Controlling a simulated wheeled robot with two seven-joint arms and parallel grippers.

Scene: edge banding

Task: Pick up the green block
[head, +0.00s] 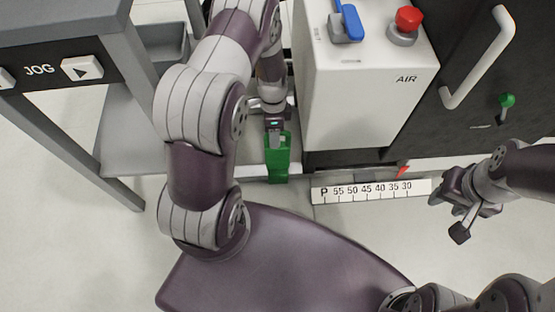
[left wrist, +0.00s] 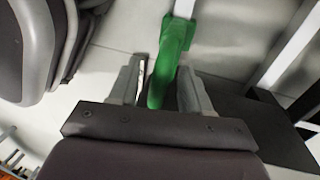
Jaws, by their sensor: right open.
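The green block (head: 280,162) is an upright, elongated piece in the middle of the head view, beside the white machine's lower left side. My left gripper (head: 276,128) is right at it, pointing down from above. In the left wrist view the green block (left wrist: 170,50) reaches in between the two fingers of my left gripper (left wrist: 163,88). The fingers stand apart, with a narrow gap showing beside the block. Part of the block is hidden by the gripper in the head view. My right gripper (head: 455,212) is open and empty at the right, well away from the block.
The white machine housing (head: 360,100) with a blue lever (head: 348,22) and red knob (head: 405,25) stands just right of the block. A white scale strip (head: 371,190) runs below it. A grey table (head: 60,22) with a lower shelf (head: 125,140) is at left.

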